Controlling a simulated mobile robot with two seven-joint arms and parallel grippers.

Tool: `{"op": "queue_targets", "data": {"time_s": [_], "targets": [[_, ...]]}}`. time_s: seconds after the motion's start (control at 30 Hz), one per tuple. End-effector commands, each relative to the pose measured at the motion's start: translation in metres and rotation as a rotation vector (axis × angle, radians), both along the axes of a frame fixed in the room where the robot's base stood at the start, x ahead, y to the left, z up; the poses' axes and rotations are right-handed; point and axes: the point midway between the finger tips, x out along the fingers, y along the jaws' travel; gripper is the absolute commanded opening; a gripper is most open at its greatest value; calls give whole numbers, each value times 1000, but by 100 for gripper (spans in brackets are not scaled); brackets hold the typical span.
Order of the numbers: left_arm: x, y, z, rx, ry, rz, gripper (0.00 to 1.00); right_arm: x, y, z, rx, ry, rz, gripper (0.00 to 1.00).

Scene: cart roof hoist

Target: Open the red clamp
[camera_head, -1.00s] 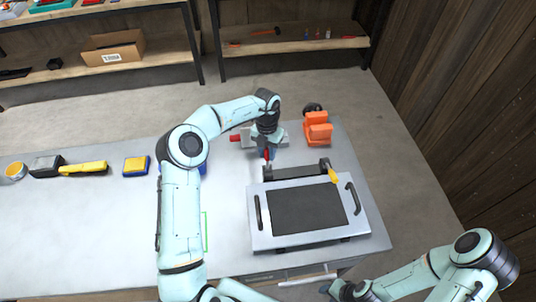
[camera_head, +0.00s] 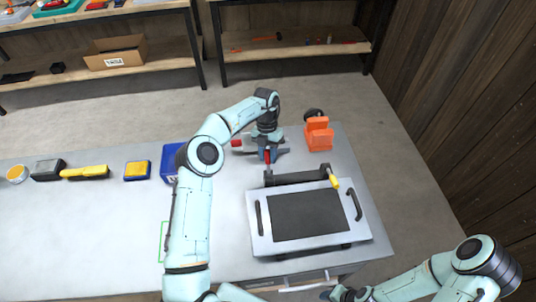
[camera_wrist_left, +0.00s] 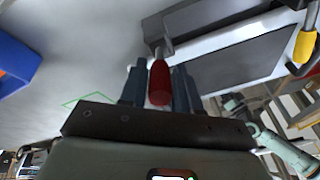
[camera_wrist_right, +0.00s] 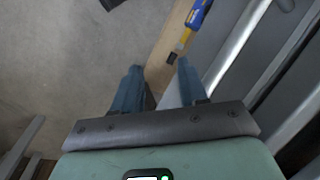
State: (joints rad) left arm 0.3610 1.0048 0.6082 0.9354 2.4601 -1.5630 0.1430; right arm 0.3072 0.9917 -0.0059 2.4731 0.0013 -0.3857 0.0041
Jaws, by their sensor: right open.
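The red clamp's handle (camera_head: 267,157) stands at the left end of the black bar on the panel's far edge. In the left wrist view the red handle (camera_wrist_left: 159,86) lies between my left gripper's fingers (camera_wrist_left: 160,82), with hardly any gap on either side. The left gripper (camera_head: 268,152) is at the handle in the head view, its fingertips small and partly hidden there. A yellow-handled clamp (camera_head: 335,182) is at the bar's right end. My right gripper (camera_wrist_right: 158,80) is open and empty, away from the clamp at the lower right of the head view.
The panel (camera_head: 262,238) with a dark centre and two side handles lies on the grey bench (camera_head: 110,225). A grey vise with a red end (camera_head: 237,143) and an orange device (camera_head: 319,137) stand behind it. A blue box (camera_head: 176,162) is close to my left arm.

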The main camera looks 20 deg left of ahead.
Motion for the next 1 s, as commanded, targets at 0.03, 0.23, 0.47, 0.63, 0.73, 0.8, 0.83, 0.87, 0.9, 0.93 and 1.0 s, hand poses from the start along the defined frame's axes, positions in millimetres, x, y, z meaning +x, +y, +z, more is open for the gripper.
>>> {"op": "queue_targets", "data": {"time_s": [0.03, 0.23, 0.47, 0.63, 0.73, 0.8, 0.83, 0.87, 0.9, 0.93, 1.0], "targets": [[0, 0, 0, 0, 0, 0, 50, 0, 0, 0, 0, 0, 0, 43], [0, 0, 0, 1, -2, 0, 53, 0, 0, 0, 0, 0, 0, 43], [4, 2, 9, 1, -5, 2, 53, 0, 0, 0, 0, 0, 0, 43], [12, 5, 35, 0, -6, 2, 53, 0, 0, 0, 0, 0, 0, 43], [15, 7, 51, -1, -5, 2, 53, 0, 0, 0, 0, 0, 0, 43], [17, 8, 56, 0, -4, 2, 53, 0, 0, 0, 0, 0, 0, 43], [18, 9, 59, 1, -4, 0, 53, 0, 0, 0, 0, 0, 0, 43], [19, 9, 61, 1, -4, 0, 53, 0, 0, 0, 0, 0, 0, 43], [19, 10, 64, 1, -3, 0, 53, 0, 0, 0, 0, 0, 0, 43], [20, 10, 65, 1, -4, 1, 53, 0, 0, 0, 0, 0, 0, 43], [20, 11, 69, 1, -2, 1, 53, 0, 0, 0, 0, 0, 0, 43]]}}
